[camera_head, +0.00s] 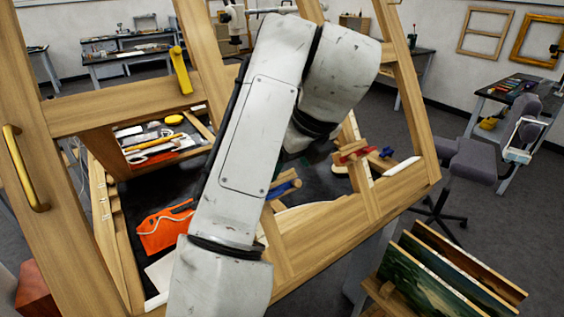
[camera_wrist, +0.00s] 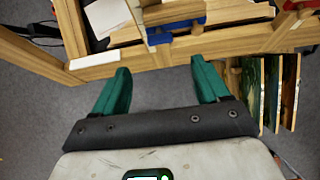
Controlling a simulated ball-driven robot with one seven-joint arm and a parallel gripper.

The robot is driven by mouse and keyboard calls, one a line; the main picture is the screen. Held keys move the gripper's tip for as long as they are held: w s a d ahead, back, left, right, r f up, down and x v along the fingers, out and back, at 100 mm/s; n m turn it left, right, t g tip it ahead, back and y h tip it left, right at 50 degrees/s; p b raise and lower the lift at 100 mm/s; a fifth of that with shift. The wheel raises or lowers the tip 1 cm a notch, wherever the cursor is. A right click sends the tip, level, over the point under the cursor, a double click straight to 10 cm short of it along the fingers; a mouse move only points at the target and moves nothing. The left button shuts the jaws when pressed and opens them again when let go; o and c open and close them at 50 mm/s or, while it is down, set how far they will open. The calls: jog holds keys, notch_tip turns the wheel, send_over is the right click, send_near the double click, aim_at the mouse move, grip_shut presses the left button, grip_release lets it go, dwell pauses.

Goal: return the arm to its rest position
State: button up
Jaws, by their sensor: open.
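My gripper (camera_wrist: 160,92) shows in the wrist view with two green fingers spread wide apart and nothing between them. It points toward the edge of a wooden frame (camera_wrist: 100,62), with grey floor below the fingers. In the head view my white arm crosses the middle and hides part of the wooden frame (camera_head: 400,185). The gripper itself is hidden behind the arm there.
An orange cloth item (camera_head: 165,228) and a tool tray (camera_head: 150,140) lie inside the frame. Blue and red clamps (camera_head: 360,153) sit on it. Paintings in a rack (camera_head: 440,270) stand at lower right. A grey chair (camera_head: 475,160) is on the right, with open floor nearby.

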dwell(0.3)
jog(key=s+d+f+n+h+b, duration=0.1)
jog(key=s+d+f+n+h, duration=0.2)
jog(key=d+f, duration=0.5)
jog(key=s+d+f+n+b, duration=0.1)
jog(key=s+d+f+n, duration=0.2)
jog(key=d+f+n, duration=0.4)
jog(key=s+d+f+n+h+b, duration=0.1)
jog(key=s+d+f+n+h, duration=0.15)
jog(key=d+f, duration=0.65)
jog(key=s+f+n+g+y+b, duration=0.1)
jog(key=s+f+n, duration=0.7)
jog(key=s, duration=0.6)
jog(key=s+f+n+g+y+b, duration=0.1)
jog(key=s+f+n+g, duration=0.1)
jog(key=s+f+n, duration=0.6)
jog(key=s+f, duration=0.2)
jog(key=s, duration=0.5)
jog(key=shift+s+d+f, duration=0.15)
jog(key=shift+d+f, duration=0.05)
jog(key=shift+d, duration=0.05)
